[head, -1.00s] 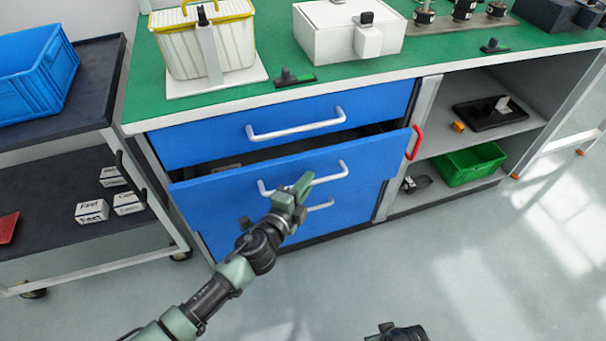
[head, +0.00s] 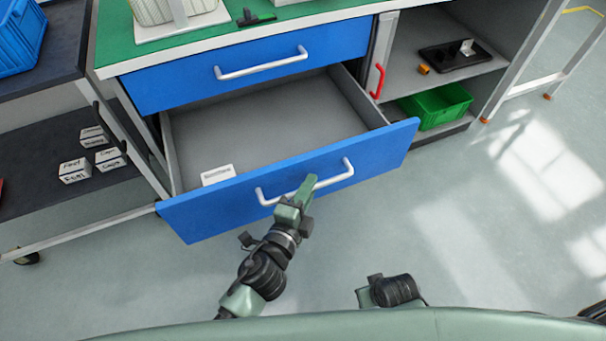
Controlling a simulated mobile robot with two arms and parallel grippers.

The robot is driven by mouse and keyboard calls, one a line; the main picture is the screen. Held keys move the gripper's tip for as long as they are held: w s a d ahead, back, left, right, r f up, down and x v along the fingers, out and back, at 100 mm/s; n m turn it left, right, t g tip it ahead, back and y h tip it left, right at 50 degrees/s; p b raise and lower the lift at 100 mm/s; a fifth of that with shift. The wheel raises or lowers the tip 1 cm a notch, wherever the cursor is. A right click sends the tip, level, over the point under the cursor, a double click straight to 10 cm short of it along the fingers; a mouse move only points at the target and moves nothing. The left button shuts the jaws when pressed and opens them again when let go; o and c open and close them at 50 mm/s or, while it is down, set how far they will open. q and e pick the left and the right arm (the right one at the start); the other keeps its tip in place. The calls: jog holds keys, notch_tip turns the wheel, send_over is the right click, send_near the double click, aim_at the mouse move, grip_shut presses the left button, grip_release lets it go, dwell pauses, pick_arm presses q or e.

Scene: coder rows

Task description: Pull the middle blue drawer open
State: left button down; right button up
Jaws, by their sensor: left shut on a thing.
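The middle blue drawer (head: 225,209) is pulled well out of the workbench, and its grey inside shows. A small white labelled box (head: 218,175) lies inside it near the front left. The drawer's white bar handle (head: 335,178) is on its front. My left gripper (head: 305,188) is shut on this handle near its middle; the fingers partly hide the bar. A part of my right arm (head: 392,291) shows low in the picture, but its fingers cannot be made out. The closed top blue drawer (head: 150,90) is above. The lower drawer is hidden.
A red handle (head: 377,81) stands just right of the drawer opening. Open shelves at the right hold a green crate (head: 440,106) and a black tray (head: 450,56). A dark cart (head: 40,135) with white boxes stands at the left. The floor at the right is clear.

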pick_arm(q)
jog(key=shift+s+d+f, duration=0.1)
jog(key=shift+s, duration=0.35)
pick_arm(e)
jog(key=shift+s+r, duration=0.1)
jog(key=shift+r, duration=0.2)
jog(key=shift+s, duration=0.1)
pick_arm(q)
jog(key=c, duration=1.5)
grip_release()
pick_arm(e)
jog(key=shift+f, duration=0.1)
pick_arm(q)
jog(key=shift+o, duration=0.2)
jog(key=v, duration=0.8)
pick_arm(e)
jog(key=shift+w+r, duration=0.4)
jog(key=shift+r, duration=0.35)
jog(key=shift+s, duration=0.15)
